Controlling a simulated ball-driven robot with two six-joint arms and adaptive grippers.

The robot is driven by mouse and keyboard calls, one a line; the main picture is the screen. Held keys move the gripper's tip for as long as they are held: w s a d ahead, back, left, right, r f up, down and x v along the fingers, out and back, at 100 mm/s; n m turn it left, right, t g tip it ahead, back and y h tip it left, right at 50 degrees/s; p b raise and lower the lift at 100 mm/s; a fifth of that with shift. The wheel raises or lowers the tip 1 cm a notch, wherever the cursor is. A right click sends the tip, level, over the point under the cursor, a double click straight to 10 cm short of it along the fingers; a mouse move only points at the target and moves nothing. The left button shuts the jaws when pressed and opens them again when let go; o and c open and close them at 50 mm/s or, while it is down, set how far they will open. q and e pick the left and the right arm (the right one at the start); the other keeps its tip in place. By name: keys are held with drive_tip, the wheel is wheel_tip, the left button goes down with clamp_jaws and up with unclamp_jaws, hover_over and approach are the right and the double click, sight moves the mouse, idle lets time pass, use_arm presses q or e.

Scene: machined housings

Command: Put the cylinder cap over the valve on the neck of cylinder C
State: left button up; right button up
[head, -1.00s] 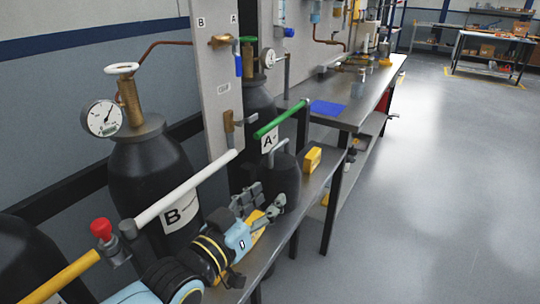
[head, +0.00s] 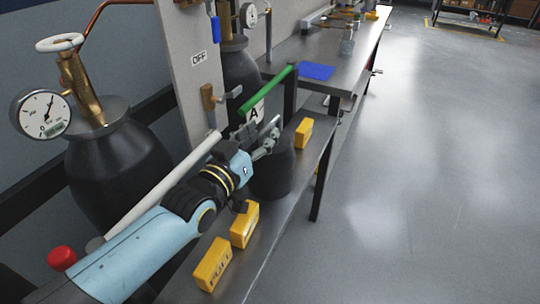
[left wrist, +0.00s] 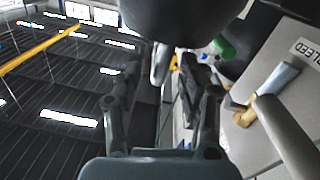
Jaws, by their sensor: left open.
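The dark, rounded cap (head: 271,174) stands on the narrow steel shelf in the head view. In the left wrist view the dark cap (left wrist: 180,18) fills the top, with a pale grey handle (left wrist: 160,65) coming from it. My left gripper (head: 266,138) is at the top of the cap, hiding its handle in the head view. In the left wrist view its open fingers (left wrist: 160,85) lie either side of the handle; contact cannot be told. Cylinder C and its valve are not seen now. My right gripper is not in view.
A black cylinder (head: 115,165) with a brass valve and gauge stands left, behind a white bar (head: 155,187). A green bar (head: 266,90) lies beyond the gripper. Yellow blocks (head: 244,224) (head: 212,264) (head: 304,132) sit on the shelf (head: 262,240).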

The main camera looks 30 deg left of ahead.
use_arm(q)
drive_tip(key=w, duration=0.4)
drive_tip(key=shift+w+d+r, duration=0.15)
drive_tip(key=shift+w, duration=0.05)
clamp_jaws()
drive_tip(key=shift+r, duration=0.1)
